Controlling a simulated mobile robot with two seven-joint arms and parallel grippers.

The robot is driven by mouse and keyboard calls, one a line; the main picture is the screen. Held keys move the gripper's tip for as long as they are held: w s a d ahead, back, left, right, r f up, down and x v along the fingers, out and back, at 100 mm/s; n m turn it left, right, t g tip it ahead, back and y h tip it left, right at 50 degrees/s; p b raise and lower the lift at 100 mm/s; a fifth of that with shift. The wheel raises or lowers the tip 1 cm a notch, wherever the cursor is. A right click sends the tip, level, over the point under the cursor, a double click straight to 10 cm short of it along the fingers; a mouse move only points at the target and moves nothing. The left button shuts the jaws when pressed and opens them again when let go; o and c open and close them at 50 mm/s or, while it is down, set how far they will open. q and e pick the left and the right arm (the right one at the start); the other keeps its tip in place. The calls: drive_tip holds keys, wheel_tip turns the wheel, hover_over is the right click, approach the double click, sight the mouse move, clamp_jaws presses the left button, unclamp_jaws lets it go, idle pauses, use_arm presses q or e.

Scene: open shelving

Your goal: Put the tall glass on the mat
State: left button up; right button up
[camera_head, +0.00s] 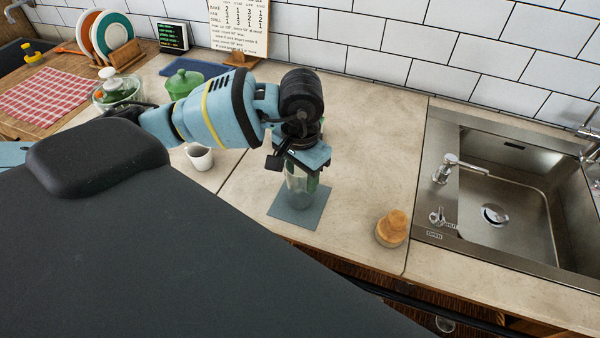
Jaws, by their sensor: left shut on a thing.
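The tall glass (297,192) is clear and upright in the middle of the counter. Its lower end is over the blue-grey square mat (285,214); I cannot tell whether its base touches the mat. My left gripper (301,172) comes down from above and is shut on the glass near its upper part. The gripper hides the glass's rim. My right gripper is not in view.
A cork-topped jar (391,229) stands right of the mat, near the counter's front edge. A white cup (199,157) stands to the left. The sink (515,185) is at right. A green lidded pot (184,83) and a glass bowl (116,92) are behind my arm. Counter behind the mat is clear.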

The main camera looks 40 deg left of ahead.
use_arm(q)
drive_tip(key=shift+f, duration=0.15)
drive_tip(key=o, duration=1.1)
wheel_tip(320, 180, up, 12)
drive_tip(key=shift+r, duration=0.2)
